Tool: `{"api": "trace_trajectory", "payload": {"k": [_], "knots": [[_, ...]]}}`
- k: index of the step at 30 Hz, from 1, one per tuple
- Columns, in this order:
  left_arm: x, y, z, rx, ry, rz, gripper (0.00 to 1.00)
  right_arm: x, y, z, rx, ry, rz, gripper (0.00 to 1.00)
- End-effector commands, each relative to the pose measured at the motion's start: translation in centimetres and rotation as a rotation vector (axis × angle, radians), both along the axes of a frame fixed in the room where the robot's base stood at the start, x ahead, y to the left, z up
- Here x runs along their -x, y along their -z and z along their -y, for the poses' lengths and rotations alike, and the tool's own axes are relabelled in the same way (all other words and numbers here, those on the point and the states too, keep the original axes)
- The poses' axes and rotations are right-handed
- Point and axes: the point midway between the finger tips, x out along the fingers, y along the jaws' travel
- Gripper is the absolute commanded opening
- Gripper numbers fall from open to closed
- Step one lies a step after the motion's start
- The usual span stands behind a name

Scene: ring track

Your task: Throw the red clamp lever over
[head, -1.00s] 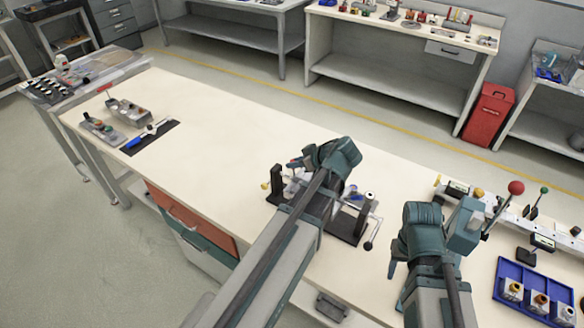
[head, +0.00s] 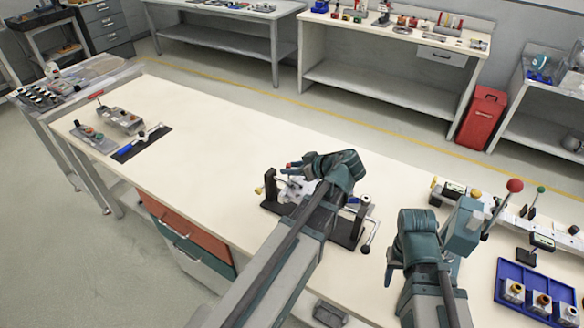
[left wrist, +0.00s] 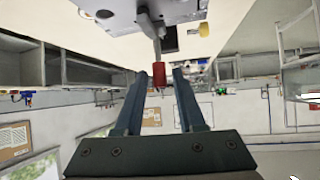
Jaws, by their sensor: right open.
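The red clamp lever shows in the left wrist view as a red grip (left wrist: 157,70) on a grey arm, hanging from a grey clamp body (left wrist: 150,12). My left gripper (left wrist: 161,73) is open, its two fingertips on either side of the red grip with visible gaps; the grip looks free. In the head view my left gripper (head: 297,168) is over the fixture with black uprights (head: 343,232), and a small red tip (head: 289,165) shows beside it. My arm hides part of the fixture. My right gripper (head: 476,208) is at the right, its fingers hard to make out, holding nothing visible.
A red-ball lever (head: 514,186) and a green-tipped lever (head: 541,189) stand on the track at the right. A blue tray (head: 522,270) holds several parts. A black mat (head: 130,152) with a tool lies far left. The middle of the bench (head: 230,130) is clear.

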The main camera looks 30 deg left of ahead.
Motion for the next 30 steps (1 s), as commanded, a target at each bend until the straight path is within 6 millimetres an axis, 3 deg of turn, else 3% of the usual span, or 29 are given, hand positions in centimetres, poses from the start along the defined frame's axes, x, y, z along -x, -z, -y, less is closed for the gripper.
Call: {"api": "trace_trajectory", "payload": {"k": [14,30], "knots": [[0.1,-0.9,0.8,-0.002,0.003,0.000,0.51,0.0,-0.8,0.0,0.000,0.000,0.000,0.50],[2.5,-6.9,9.2,-0.002,0.004,0.001,0.51,0.0,-6.8,0.0,0.000,0.000,0.000,0.50]]}}
